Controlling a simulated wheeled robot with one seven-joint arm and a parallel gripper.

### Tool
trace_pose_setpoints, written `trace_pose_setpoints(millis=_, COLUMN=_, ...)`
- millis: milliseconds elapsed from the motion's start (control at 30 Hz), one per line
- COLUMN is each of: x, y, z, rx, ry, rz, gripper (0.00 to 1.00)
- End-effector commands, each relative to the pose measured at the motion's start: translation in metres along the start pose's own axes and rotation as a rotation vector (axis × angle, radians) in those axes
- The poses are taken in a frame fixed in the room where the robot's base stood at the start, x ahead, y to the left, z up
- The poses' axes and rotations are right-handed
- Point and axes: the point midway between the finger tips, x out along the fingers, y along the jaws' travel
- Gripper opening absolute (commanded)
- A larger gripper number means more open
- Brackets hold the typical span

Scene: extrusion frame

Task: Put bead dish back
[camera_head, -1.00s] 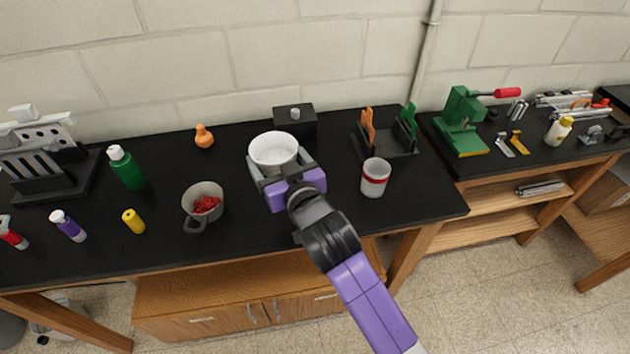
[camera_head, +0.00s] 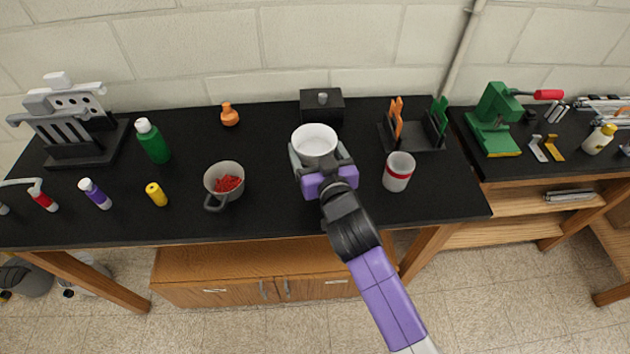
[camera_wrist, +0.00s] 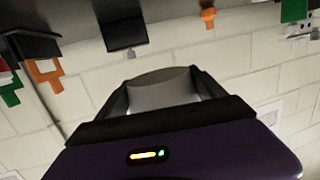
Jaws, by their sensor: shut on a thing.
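The bead dish is a round white bowl (camera_head: 315,141), open side up and looking empty, in the head view. My gripper (camera_head: 317,163) is shut on it, with a finger along each side of the bowl. The dish sits over the black worktop, in front of the black box; I cannot tell whether it touches the surface. In the wrist view the dish (camera_wrist: 163,88) shows as a pale grey shape between the two dark fingers.
A grey mug with red bits (camera_head: 224,184) stands to the left, a white cup with a red band (camera_head: 398,172) close on the right. A rack with orange and green pieces (camera_head: 415,137) stands right.

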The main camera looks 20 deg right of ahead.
Motion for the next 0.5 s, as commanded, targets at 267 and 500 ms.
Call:
trace_pose_setpoints(millis=267, x=0.01, y=0.0, z=0.067, rx=-0.002, ry=-0.001, rz=-0.001, gripper=0.38)
trace_pose_setpoints(millis=500, x=0.013, y=0.0, z=0.088, rx=-0.001, ry=0.001, rz=-0.001, gripper=0.38)
